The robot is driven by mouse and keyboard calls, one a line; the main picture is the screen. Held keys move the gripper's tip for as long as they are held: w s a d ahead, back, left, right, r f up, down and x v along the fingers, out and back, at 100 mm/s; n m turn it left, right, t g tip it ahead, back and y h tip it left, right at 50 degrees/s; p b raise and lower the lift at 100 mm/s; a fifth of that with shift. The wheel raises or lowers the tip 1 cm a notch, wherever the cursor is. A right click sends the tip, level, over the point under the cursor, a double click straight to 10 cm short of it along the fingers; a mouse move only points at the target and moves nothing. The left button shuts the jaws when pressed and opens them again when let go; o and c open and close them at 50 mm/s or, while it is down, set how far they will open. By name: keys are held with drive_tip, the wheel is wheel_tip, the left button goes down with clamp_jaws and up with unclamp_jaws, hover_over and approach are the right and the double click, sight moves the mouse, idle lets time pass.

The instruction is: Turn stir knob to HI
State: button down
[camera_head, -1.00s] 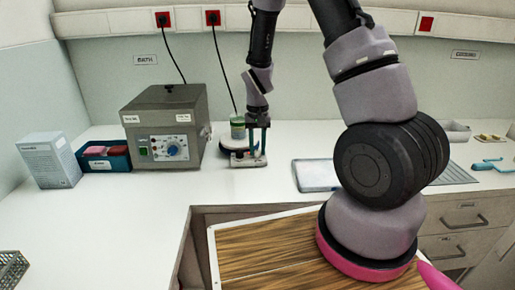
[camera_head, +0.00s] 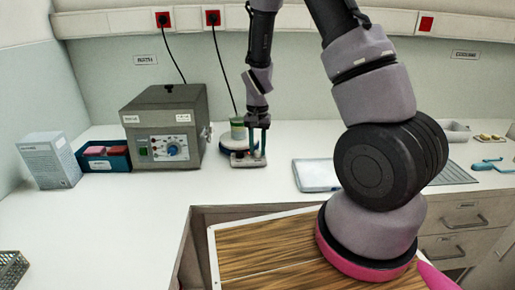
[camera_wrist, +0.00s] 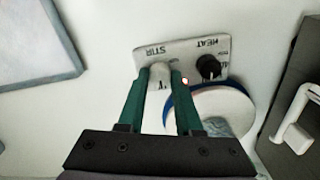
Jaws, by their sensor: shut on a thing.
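My gripper (camera_wrist: 160,82) is shut on the pale stir knob (camera_wrist: 157,88), with one green finger on each side of it. The fingers hide much of the knob, and I cannot read its setting. The STIR label stands beside it on the light control panel (camera_wrist: 180,52) of the stirrer. The stirrer's round white top with a blue rim (camera_wrist: 228,104) is just to the right in the wrist view.
A black HEAT knob (camera_wrist: 208,67) and a small red light (camera_wrist: 185,80) are close to my right finger in the wrist view. A grey bath unit (camera_head: 165,125) stands left of the stirrer. A pale flat tray (camera_head: 315,176) lies to its right. The counter in front is clear.

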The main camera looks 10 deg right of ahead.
drive_tip(key=c, duration=0.6)
unclamp_jaws()
wheel_tip(320, 180, up, 11)
drive_tip(key=shift+f, duration=0.1)
wheel_tip(320, 180, up, 17)
drive_tip(key=t+y, duration=0.2)
drive_tip(key=t, duration=0.1)
hover_over(258, 151)
drive_tip(key=s+d, duration=0.3)
drive_tip(key=s, duration=0.4)
drive_tip(key=s+d+r+t, duration=0.1)
drive_tip(key=s+r, duration=0.1)
drive_tip(key=s, duration=0.2)
drive_tip(key=s+r+t, duration=0.1)
drive_tip(key=s+r, duration=0.2)
drive_tip(key=s, duration=0.1)
drive_tip(key=s+d+r+n+t, duration=0.1)
drive_tip(key=s+r+t, duration=0.1)
drive_tip(key=s+r, duration=0.1)
drive_tip(key=shift+s+d+r, duration=0.1)
drive_tip(key=shift+s+d, duration=0.2)
drive_tip(key=shift+s, duration=0.4)
